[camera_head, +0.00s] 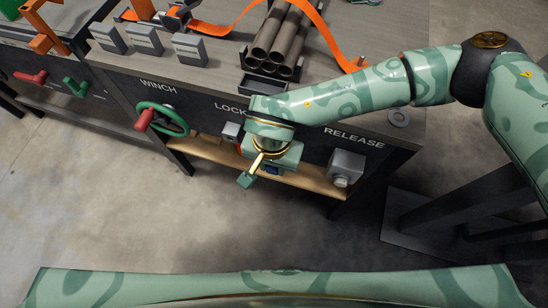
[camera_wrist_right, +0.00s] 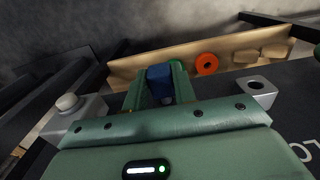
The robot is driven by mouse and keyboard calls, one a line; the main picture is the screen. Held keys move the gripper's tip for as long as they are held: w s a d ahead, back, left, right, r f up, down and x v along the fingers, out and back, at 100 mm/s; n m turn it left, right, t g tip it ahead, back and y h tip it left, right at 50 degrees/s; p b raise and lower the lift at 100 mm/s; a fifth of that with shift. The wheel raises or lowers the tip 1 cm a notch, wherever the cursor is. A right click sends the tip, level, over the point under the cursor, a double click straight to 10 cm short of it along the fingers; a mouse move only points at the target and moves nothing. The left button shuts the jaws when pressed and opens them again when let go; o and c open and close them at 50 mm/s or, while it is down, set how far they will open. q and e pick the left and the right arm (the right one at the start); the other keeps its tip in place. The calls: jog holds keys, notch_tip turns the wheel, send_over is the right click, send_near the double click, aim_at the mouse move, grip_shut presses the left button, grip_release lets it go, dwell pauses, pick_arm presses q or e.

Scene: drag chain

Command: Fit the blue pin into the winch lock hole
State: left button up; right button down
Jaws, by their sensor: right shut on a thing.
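My right gripper (camera_head: 266,174) is in front of the workbench panel, between the LOCK and RELEASE labels. It is shut on the blue pin (camera_wrist_right: 159,82), which shows between the two green fingers in the right wrist view. Only a small part of the pin shows in the head view (camera_head: 272,170). The winch lock block (camera_head: 231,131) is a grey block on the panel under LOCK, just left of the gripper. Its dark square hole shows in the right wrist view (camera_wrist_right: 253,88). The pin is apart from this block. My left gripper is not in view.
A green winch wheel with a red handle (camera_head: 144,120) is left of the lock block. A grey release block (camera_head: 346,168) is to the right. A wooden shelf (camera_head: 313,182) runs below the panel. An orange ring (camera_wrist_right: 207,64) and tan blocks (camera_wrist_right: 273,50) lie near the shelf.

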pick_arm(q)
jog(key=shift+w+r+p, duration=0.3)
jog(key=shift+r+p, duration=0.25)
pick_arm(e)
jog(key=shift+s+a, duration=0.2)
jog(key=shift+s, duration=0.45)
jog(key=shift+s+a, duration=0.2)
jog(key=shift+s, duration=0.45)
pick_arm(q)
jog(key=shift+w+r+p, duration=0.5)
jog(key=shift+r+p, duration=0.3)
jog(key=shift+p, duration=0.2)
pick_arm(e)
jog(key=s, duration=0.1)
jog(key=s+a, duration=0.1)
jog(key=s, duration=0.2)
jog(key=shift+s+a, duration=0.3)
jog(key=shift+s, duration=0.1)
jog(key=c, duration=2.1)
grip_release()
grip_shut()
